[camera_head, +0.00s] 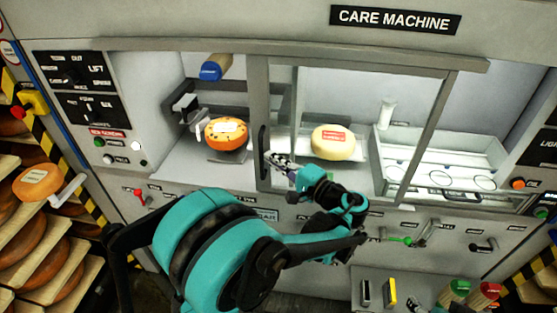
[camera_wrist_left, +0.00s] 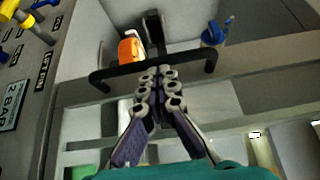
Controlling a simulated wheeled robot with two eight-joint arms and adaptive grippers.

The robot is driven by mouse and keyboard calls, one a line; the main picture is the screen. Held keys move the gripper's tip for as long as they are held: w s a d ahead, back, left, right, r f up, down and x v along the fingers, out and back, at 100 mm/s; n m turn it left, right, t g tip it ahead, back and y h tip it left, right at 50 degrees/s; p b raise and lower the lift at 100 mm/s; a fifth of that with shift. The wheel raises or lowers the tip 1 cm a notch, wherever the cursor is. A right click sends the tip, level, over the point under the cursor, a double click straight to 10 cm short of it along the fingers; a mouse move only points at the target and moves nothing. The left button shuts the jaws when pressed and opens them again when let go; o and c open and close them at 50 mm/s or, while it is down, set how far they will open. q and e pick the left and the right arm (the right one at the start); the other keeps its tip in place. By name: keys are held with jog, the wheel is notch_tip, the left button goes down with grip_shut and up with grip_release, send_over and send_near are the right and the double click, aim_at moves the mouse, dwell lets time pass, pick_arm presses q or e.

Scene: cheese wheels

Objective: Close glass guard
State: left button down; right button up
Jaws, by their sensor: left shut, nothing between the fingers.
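The glass guard (camera_head: 375,72) is a framed sliding pane across the front of the machine's chamber. My left gripper (camera_head: 277,161) is just right of the handle in the head view. Its fingers (camera_wrist_left: 157,88) are shut and empty, with the tips at the bar; whether they touch it is unclear. What may be my right gripper's tips (camera_head: 418,304) shows at the bottom edge.
An orange cheese wheel (camera_head: 227,133) sits in the uncovered left part; a pale one (camera_head: 333,142) is behind the glass. A blue-ended cylinder (camera_head: 215,67) hangs upper left. Knobs and levers line the front panel below. Cheese shelves (camera_head: 32,240) stand at the left.

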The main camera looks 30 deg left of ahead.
pick_arm(q)
jog(key=s+a, duration=0.4)
jog(key=a, duration=0.8)
jog(key=s+a, duration=0.4)
jog(key=a, duration=0.9)
jog(key=s+a, duration=0.4)
jog(key=a, duration=0.8)
jog(key=shift+s+a, duration=0.25)
pick_arm(e)
jog(key=shift+s, duration=0.1)
